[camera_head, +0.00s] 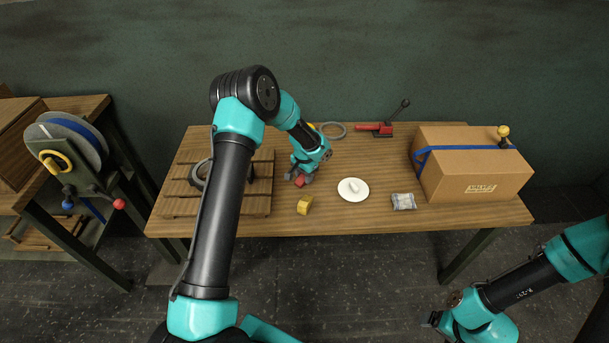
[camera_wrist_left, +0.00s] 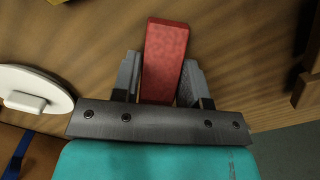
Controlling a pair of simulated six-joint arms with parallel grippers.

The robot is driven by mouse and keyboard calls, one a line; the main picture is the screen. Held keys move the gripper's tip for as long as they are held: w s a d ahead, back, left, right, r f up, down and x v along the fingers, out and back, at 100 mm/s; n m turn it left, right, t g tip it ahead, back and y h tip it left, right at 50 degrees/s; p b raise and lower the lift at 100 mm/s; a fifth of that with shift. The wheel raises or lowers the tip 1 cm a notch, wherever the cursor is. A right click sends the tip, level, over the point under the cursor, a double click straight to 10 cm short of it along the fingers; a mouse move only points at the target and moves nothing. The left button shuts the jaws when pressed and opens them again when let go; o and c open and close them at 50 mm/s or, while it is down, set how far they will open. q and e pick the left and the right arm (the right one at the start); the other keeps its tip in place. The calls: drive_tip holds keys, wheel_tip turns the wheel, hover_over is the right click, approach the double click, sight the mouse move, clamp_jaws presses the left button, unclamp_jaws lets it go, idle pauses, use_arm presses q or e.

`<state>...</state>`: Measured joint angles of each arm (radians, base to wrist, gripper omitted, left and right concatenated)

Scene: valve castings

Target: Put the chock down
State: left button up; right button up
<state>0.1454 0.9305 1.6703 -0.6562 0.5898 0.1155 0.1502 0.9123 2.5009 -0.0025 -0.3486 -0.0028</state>
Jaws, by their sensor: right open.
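A red block (camera_head: 300,181), which I take for the chock, is between the fingers of my left gripper (camera_head: 298,178) above the wooden table (camera_head: 270,227). In the left wrist view the red block (camera_wrist_left: 164,62) stands out past both grey fingertips, and the jaws (camera_wrist_left: 160,78) are closed against its sides. I cannot tell whether it touches the table. A yellow block (camera_head: 305,205) lies on the table just nearer than the gripper. My right gripper (camera_head: 433,320) is open and empty, low at the right, off the table.
A white disc (camera_head: 345,194) with a small white piece and a clear packet (camera_head: 403,201) lie to the right. A strapped cardboard box (camera_head: 478,180) fills the right end. A slatted pallet (camera_head: 262,200) is left. A red clamp (camera_head: 367,127) and grey ring (camera_head: 342,128) lie behind.

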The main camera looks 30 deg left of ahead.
use_arm(q)
drive_tip(key=o, duration=0.4)
drive_tip(key=shift+o, duration=0.2)
wheel_tip(320, 180, up, 17)
drive_tip(key=shift+r, duration=0.2)
idle(0.4)
idle(0.5)
